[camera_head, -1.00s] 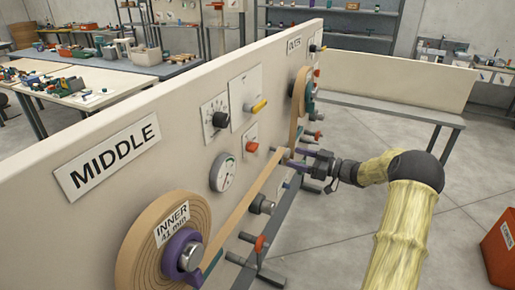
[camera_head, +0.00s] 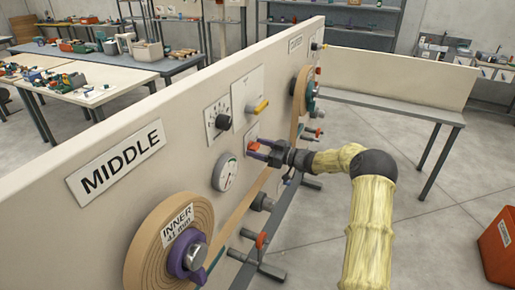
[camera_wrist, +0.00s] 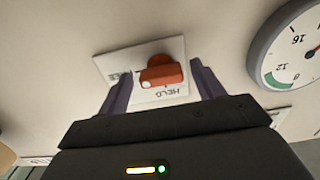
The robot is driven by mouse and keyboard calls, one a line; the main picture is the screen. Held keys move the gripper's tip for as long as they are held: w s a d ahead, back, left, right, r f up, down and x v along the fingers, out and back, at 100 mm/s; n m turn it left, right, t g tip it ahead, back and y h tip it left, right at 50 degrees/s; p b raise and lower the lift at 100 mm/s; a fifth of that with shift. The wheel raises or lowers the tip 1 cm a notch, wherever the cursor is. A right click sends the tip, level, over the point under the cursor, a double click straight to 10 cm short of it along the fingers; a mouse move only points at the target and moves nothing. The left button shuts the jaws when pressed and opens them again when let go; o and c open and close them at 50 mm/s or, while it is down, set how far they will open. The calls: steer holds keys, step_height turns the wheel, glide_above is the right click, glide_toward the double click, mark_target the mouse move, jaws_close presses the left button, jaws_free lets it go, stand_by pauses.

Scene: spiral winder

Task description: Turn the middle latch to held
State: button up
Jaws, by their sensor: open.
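The middle latch is a small orange-red handle (camera_wrist: 162,74) on a white plate (camera_wrist: 118,66) on the panel. In the wrist view the word HELD shows upside down below the handle, and a partly hidden label ending in EE lies to its left. My gripper (camera_wrist: 163,86) is open, its dark purple fingers on either side of the handle with gaps showing. In the head view my gripper (camera_head: 260,150) is close to the panel at the latch (camera_head: 254,146), which it partly covers. Which way the latch is turned is not clear.
A round gauge (camera_head: 225,171) sits beside the latch and also shows in the wrist view (camera_wrist: 292,50). A black dial (camera_head: 217,121) and a yellow lever (camera_head: 257,106) are above. A tan strip (camera_head: 233,226) runs below from the INNER roll (camera_head: 150,246).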

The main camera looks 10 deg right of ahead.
steer(key=shift+c, duration=0.5)
steer(key=c, duration=0.9)
steer(key=shift+a, duration=0.1)
